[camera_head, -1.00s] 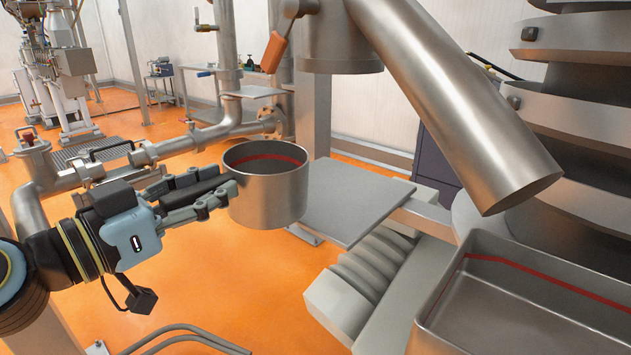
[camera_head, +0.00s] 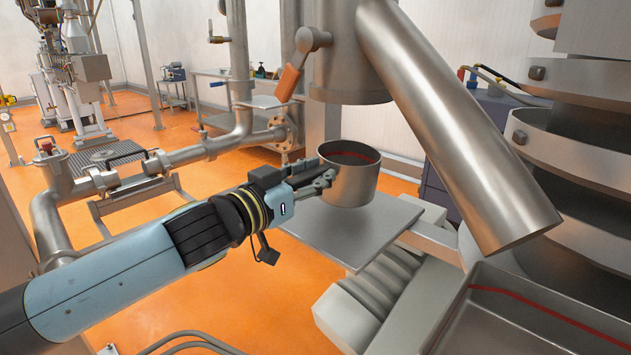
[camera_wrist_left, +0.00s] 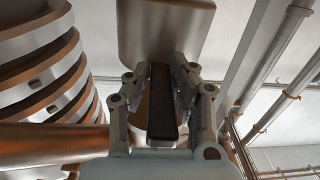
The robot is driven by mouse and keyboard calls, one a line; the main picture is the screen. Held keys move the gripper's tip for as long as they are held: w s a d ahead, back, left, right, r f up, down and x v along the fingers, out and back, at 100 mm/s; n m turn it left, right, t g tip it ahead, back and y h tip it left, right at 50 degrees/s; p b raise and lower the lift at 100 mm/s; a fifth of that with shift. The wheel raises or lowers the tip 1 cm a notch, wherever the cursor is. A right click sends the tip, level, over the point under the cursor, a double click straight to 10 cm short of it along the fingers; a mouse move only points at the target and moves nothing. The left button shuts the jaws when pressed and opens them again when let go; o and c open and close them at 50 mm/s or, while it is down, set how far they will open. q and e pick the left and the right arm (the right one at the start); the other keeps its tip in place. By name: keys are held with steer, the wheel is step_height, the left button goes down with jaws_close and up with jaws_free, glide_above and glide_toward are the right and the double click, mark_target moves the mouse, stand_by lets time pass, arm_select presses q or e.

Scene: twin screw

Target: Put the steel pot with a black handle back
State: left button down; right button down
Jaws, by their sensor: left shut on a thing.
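The steel pot (camera_head: 352,184) is a round, open-topped vessel with a red line inside its rim. It is upright, over the flat grey metal plate (camera_head: 372,232); I cannot tell whether its base touches the plate. My left gripper (camera_head: 322,178) comes in from the left and is shut on the pot's black handle, which is mostly hidden by the fingers in the head view. In the left wrist view the black handle (camera_wrist_left: 161,100) lies between the fingers, with the pot wall (camera_wrist_left: 165,30) beyond it. My right gripper is not in view.
A slanted steel chute (camera_head: 455,130) comes down right of the pot. A rectangular steel bin (camera_head: 540,315) stands at the lower right, beside a stacked round machine (camera_head: 590,130). A vertical pipe with an orange-handled lever (camera_head: 289,82) stands behind the pot. Pipes (camera_head: 200,150) run at the left.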

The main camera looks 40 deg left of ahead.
mark_target(327, 189)
arm_select(q)
step_height(327, 189, down, 4)
steer(key=b, duration=0.3)
steer(key=shift+r, duration=0.3)
steer(key=c, duration=1.1)
jaws_free()
steer(key=shift+c, duration=0.2)
